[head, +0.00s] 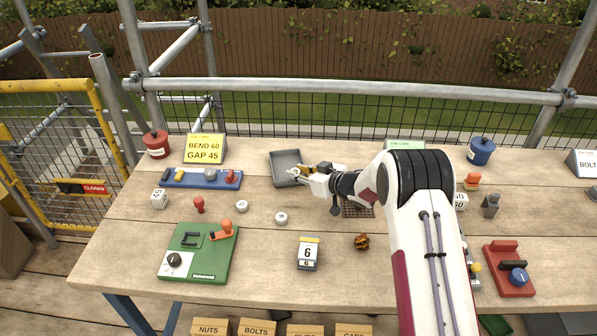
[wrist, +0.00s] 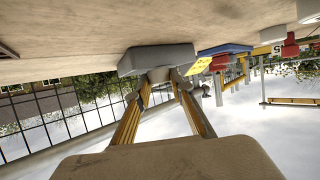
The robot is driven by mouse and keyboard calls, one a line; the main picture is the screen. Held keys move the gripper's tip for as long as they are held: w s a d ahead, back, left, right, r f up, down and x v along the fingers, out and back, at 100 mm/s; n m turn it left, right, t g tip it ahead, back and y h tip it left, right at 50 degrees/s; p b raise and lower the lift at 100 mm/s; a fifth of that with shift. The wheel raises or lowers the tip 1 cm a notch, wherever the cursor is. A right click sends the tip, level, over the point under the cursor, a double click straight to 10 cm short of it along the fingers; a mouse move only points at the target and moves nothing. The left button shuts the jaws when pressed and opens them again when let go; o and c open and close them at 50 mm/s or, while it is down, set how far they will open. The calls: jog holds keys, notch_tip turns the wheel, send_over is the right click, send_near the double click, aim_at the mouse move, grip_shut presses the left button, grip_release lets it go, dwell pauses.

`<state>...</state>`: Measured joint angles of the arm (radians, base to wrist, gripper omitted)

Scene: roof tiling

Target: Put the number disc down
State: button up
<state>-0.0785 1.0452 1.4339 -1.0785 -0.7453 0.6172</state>
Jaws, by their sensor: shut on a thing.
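My gripper (head: 296,174) is shut, its tips at the grey tray (head: 283,155) near the back middle of the table. What it holds is small and mostly hidden, taken to be a number disc. In the wrist view, which is upside down, the fingertips (wrist: 166,78) come together right by the tray (wrist: 150,58). I cannot tell whether the held thing touches the tray. Two white number discs lie loose on the boards, one at the left (head: 241,206) and one nearer the middle (head: 281,217).
A blue fixture (head: 200,179) and a yellow sign (head: 205,148) stand left of the tray. A green fixture (head: 200,252), a counter showing 6 (head: 308,253) and a brown-orange object (head: 362,241) stand nearer the front. Bare boards lie between the loose discs and the counter.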

jog(key=o, duration=0.8)
jog(key=shift+r, duration=0.15)
jog(key=shift+r, duration=0.5)
jog(key=v, duration=1.2)
jog(key=shift+r, duration=0.15)
